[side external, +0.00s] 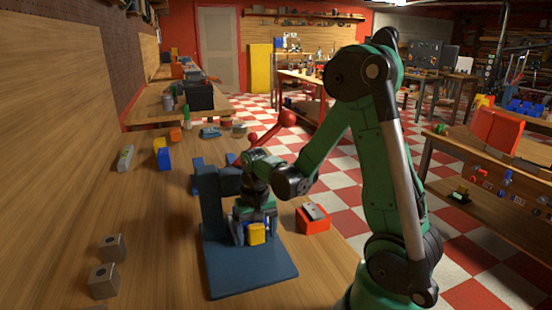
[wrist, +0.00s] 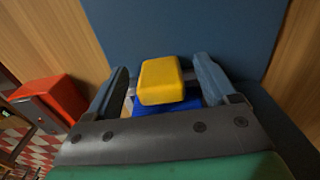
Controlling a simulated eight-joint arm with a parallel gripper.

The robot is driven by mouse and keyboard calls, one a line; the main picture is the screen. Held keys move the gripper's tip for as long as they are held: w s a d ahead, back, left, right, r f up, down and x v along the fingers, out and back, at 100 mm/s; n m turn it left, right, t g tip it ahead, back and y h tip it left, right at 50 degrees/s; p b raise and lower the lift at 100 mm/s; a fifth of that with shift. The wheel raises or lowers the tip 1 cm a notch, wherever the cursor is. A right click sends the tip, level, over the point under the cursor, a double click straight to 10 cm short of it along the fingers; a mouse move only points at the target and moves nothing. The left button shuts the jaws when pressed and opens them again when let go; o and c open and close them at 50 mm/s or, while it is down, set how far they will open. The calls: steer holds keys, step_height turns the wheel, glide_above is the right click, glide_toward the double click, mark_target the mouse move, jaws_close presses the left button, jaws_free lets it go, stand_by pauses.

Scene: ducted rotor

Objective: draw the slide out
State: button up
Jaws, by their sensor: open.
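A blue machine with an upright column (side external: 208,200) stands on a flat blue base plate (side external: 255,275) on the wooden bench. A red lever with a ball end (side external: 288,118) sticks up behind my arm. My gripper (side external: 255,236) is low over the plate, pointing down. A yellow block (side external: 257,233) shows at it. In the wrist view the yellow block (wrist: 162,80) sits above a bright blue part (wrist: 168,104), between my open fingers (wrist: 162,84), with gaps at both sides. Which part is the slide, I cannot tell; my gripper hides some of the machine.
An orange-red box with a grey top (side external: 313,218) stands right of the plate; it also shows in the wrist view (wrist: 55,98). Two grey blocks (side external: 103,280) lie at the front left. Blue and yellow blocks (side external: 162,155) stand farther back.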

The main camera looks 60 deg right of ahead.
jaws_close()
steer(key=s+a, duration=0.8)
jaws_free()
steer(key=shift+w+r, duration=0.1)
steer(key=shift+r, duration=2.7)
steer(key=w+a+r+n+t, duration=0.3)
steer(key=w+r+n+t, duration=0.2)
steer(key=w+n+t, duration=0.2)
steer(key=shift+w+a+r+n, duration=0.25)
steer(key=shift+a+n, duration=0.1)
steer(key=shift+n, duration=0.55)
